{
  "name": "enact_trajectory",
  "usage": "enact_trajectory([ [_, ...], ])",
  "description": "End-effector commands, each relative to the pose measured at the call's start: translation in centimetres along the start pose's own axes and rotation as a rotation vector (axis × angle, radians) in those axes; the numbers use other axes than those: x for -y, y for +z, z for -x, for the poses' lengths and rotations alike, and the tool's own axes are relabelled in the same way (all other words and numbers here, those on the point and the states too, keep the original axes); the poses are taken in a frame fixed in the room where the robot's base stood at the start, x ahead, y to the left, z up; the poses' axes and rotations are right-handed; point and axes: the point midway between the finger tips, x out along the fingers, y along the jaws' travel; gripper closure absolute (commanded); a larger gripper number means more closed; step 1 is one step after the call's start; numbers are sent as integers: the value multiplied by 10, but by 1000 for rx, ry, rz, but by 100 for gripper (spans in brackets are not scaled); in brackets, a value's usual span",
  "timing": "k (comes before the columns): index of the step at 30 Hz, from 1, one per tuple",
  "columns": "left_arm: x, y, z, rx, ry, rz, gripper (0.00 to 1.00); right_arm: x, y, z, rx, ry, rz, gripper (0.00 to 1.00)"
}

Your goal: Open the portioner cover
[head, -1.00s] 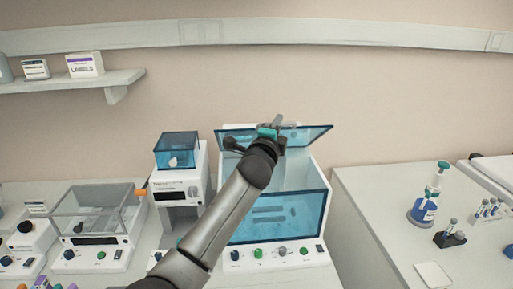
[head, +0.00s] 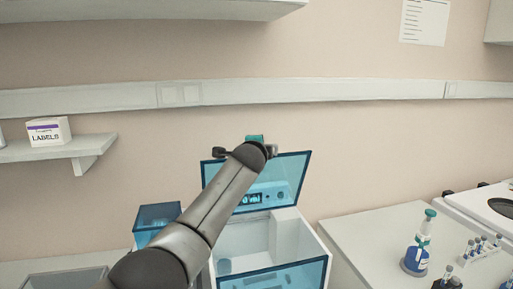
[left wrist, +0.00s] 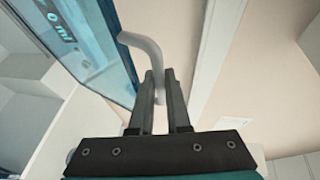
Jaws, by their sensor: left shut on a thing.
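The portioner (head: 240,238) is a white box whose blue see-through cover (head: 290,170) stands raised, close to upright, above the box's open top. The cover also shows at the upper left in the left wrist view (left wrist: 92,45). My left gripper (left wrist: 159,78) is shut on the cover's grey bent handle (left wrist: 140,44) beside the panel. In the head view my left arm crosses in front of the cover, and the fingers and handle are mostly hidden behind it. My right gripper is not in view.
A smaller device with a blue top (head: 155,218) stands left of the portioner. A wall shelf (head: 85,147) holds a labels box (head: 48,132). A wall rail runs behind.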

Motion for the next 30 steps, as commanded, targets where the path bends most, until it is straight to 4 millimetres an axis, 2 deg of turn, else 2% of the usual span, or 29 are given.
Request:
enact_trajectory([
  [12,-3,0,-1,3,13,3,100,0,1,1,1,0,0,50],
  [13,-3,0,-1,3,13,3,84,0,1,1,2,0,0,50],
  [21,-2,0,0,2,11,3,55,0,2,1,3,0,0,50],
  [30,-1,0,0,1,8,3,55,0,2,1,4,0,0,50],
])
